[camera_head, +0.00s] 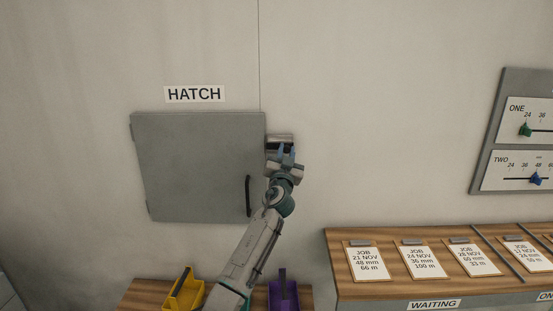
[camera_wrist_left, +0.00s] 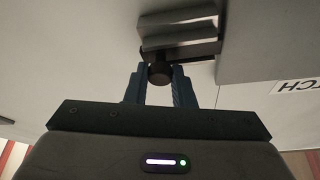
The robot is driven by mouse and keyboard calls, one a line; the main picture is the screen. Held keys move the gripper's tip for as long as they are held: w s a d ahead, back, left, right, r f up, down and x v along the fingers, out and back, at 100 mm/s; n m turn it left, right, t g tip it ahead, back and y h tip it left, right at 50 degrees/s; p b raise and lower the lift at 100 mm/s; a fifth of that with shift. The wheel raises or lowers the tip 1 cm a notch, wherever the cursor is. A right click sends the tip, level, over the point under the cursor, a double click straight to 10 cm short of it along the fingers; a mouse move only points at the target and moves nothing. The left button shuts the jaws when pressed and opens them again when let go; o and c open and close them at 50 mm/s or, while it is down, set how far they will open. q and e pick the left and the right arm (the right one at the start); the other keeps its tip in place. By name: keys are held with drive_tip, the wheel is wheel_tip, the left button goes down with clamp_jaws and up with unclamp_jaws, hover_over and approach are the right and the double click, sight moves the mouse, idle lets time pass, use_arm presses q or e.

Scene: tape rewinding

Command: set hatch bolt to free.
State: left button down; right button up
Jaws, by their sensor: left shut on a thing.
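The grey hatch door (camera_head: 195,165) is closed flat on the wall under a HATCH sign (camera_head: 194,94). It has a dark vertical handle (camera_head: 248,196) near its right edge. The hatch bolt (camera_head: 279,138) is a metal piece at the door's upper right edge, partly hidden by my gripper. In the left wrist view the bolt (camera_wrist_left: 178,30) shows with a dark round knob (camera_wrist_left: 160,74). My left gripper (camera_head: 285,153) is shut on the knob, its blue fingers on either side of it (camera_wrist_left: 160,84). My right gripper is out of view.
A yellow bin (camera_head: 183,292) and a purple bin (camera_head: 284,294) stand on a low wooden shelf below. A wooden counter (camera_head: 390,292) at right holds several job cards. A grey panel (camera_head: 490,130) with sliders hangs at far right. The wall right of the hatch is clear.

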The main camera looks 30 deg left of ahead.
use_arm(q)
drive_tip(key=c, duration=1.5)
unclamp_jaws()
drive_tip(key=shift+c, duration=0.2)
drive_tip(key=o, duration=0.3)
drive_tip(key=shift+w+d, duration=0.15)
drive_tip(key=shift+d, duration=0.15)
drive_tip(key=shift+s+f, duration=0.3)
drive_tip(key=shift+s, duration=0.2)
drive_tip(key=b+v, duration=0.3)
drive_tip(key=v, duration=0.6)
drive_tip(key=shift+s+d, duration=0.25)
drive_tip(key=shift+d, duration=0.15)
